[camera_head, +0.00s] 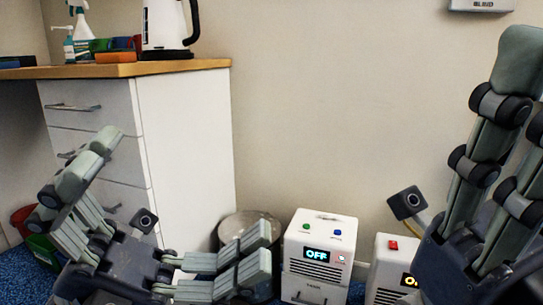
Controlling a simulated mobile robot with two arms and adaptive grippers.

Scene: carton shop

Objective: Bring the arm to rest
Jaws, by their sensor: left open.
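My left gripper (185,190) is at the lower left, in front of the white drawer cabinet. Its fingers are spread wide, one up to the left and one out to the right, with nothing between them. My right gripper (505,150) is at the right edge, its fingers pointing up in front of the wall. Part of it is cut off by the frame, so I cannot tell how far its jaws are apart. I see nothing held in it.
A white cabinet (185,150) with a wooden top (190,66) carries a kettle (165,28) and spray bottle (79,25). A white box with an OFF display (320,235), a similar box (385,265) and a bin (232,228) stand low by the wall. The wall's middle is clear.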

